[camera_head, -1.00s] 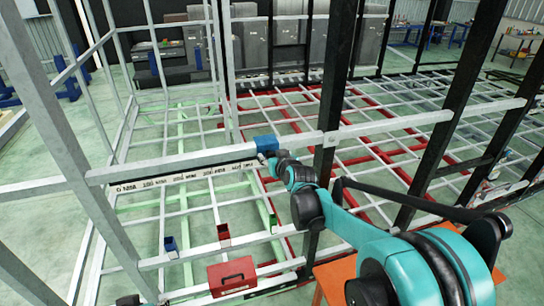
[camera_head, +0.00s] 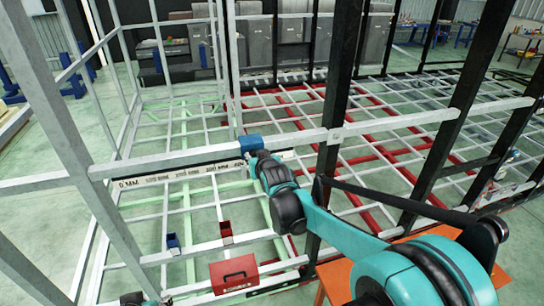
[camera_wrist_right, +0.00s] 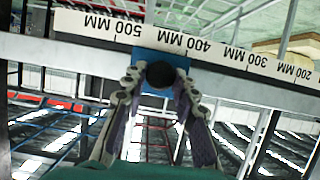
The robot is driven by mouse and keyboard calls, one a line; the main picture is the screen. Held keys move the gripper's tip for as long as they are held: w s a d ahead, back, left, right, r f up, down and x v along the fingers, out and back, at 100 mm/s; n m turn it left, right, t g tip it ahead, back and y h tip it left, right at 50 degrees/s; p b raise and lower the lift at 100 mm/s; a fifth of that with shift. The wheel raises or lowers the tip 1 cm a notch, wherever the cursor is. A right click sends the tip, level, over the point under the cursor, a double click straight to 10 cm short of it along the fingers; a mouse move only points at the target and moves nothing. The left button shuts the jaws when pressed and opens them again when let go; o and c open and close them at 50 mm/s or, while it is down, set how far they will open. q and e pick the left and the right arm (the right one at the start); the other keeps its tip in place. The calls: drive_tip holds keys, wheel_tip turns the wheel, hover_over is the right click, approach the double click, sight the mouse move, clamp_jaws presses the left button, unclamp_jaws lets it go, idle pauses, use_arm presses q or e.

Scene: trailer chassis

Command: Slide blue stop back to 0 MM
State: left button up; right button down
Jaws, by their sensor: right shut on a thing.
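The blue stop (camera_head: 250,143) sits on a pale horizontal beam (camera_head: 300,141) in the head view. A white scale strip (camera_head: 175,173) below the beam reads 0 MM at its left end. In the right wrist view the blue stop (camera_wrist_right: 160,57) lies between the 500 MM and 400 MM marks of the scale strip (camera_wrist_right: 255,58). My right gripper (camera_wrist_right: 160,78) is shut on the stop's round black knob (camera_wrist_right: 160,75), with one finger on each side. In the head view my right arm covers most of the fingers.
A black post (camera_head: 337,120) stands right of the stop, close to my right arm. A pale slanted post (camera_head: 62,130) stands at the left end of the beam.

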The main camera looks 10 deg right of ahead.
drive_tip(key=a+b, duration=0.1)
drive_tip(key=a, duration=0.7)
drive_tip(key=a+b, duration=0.1)
drive_tip(key=a, duration=0.7)
drive_tip(key=s+a+b, duration=0.1)
drive_tip(key=a, duration=0.8)
drive_tip(key=shift+f, duration=0.1)
drive_tip(key=a, duration=1.8)
drive_tip(key=shift+s+a+b, duration=0.3)
drive_tip(key=shift+b, duration=0.05)
drive_tip(key=c, duration=1.2)
unclamp_jaws()
drive_tip(key=shift+a, duration=0.25)
drive_tip(key=shift+d, duration=0.1)
drive_tip(key=v, duration=1.2)
